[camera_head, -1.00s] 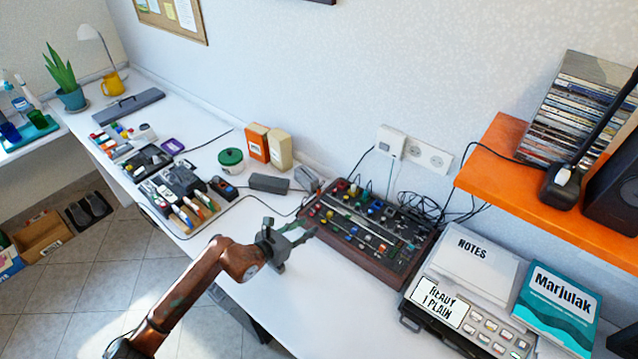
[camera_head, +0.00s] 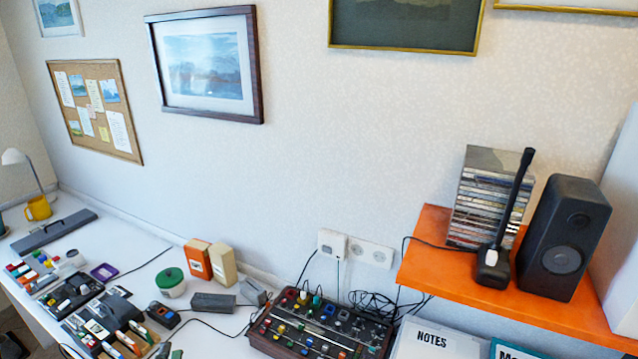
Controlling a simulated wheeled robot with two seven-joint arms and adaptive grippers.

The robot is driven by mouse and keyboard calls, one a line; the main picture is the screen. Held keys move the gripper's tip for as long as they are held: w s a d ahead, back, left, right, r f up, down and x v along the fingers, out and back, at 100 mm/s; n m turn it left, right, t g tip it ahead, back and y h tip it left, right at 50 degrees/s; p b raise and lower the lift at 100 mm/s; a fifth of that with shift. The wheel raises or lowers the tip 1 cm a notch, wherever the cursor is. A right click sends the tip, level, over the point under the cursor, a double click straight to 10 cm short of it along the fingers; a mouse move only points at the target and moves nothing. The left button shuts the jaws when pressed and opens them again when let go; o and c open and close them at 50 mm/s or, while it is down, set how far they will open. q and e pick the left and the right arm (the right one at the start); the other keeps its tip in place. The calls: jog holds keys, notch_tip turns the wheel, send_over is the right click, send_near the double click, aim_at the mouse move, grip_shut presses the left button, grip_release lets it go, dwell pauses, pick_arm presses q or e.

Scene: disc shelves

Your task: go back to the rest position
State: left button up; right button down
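Only a small grey-green tip of what looks like my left gripper (camera_head: 168,351) shows at the bottom edge of the head view. It is in front of the white desk's tool tray, left of the mixer (camera_head: 318,328). The rest of that gripper and its arm are cut off by the frame, so I cannot tell whether it is open or shut. My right gripper is not in view.
An orange shelf (camera_head: 420,262) at right bears a stack of disc cases (camera_head: 478,205), a black microphone-like stand (camera_head: 494,262) and a black speaker (camera_head: 565,238). Boxes (camera_head: 197,260), a green-lidded tub (camera_head: 171,284) and tools crowd the desk. Framed pictures hang on the wall.

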pick_arm(q)
jog(key=s+a+f+n+g+y, duration=0.1)
jog(key=s+a+f+n+g, duration=0.45)
jog(key=f, duration=0.45)
jog(key=s+a+f+n+g+y, duration=0.2)
jog(key=s+a+f+n+g, duration=0.3)
jog(key=f, duration=0.5)
jog(key=s+d+f+n+g+h, duration=0.1)
jog(key=s+d+f+g+h, duration=0.3)
jog(key=s+f, duration=0.5)
jog(key=s+d+f+n+g+h, duration=0.25)
jog(key=s+d+f, duration=0.35)
jog(key=s, duration=0.6)
notch_tip(320, 180, down, 25)
jog(key=s+m+g+p, duration=0.1)
jog(key=s+m+p, duration=0.1)
jog(key=s, duration=0.1)
jog(key=s+d+f+g+p, duration=0.1)
jog(key=s+f+p, duration=0.1)
jog(key=s+f, duration=1.3)
jog(key=shift+s+f+g, duration=0.3)
jog(key=shift+s+f, duration=0.1)
jog(key=shift+s, duration=2)
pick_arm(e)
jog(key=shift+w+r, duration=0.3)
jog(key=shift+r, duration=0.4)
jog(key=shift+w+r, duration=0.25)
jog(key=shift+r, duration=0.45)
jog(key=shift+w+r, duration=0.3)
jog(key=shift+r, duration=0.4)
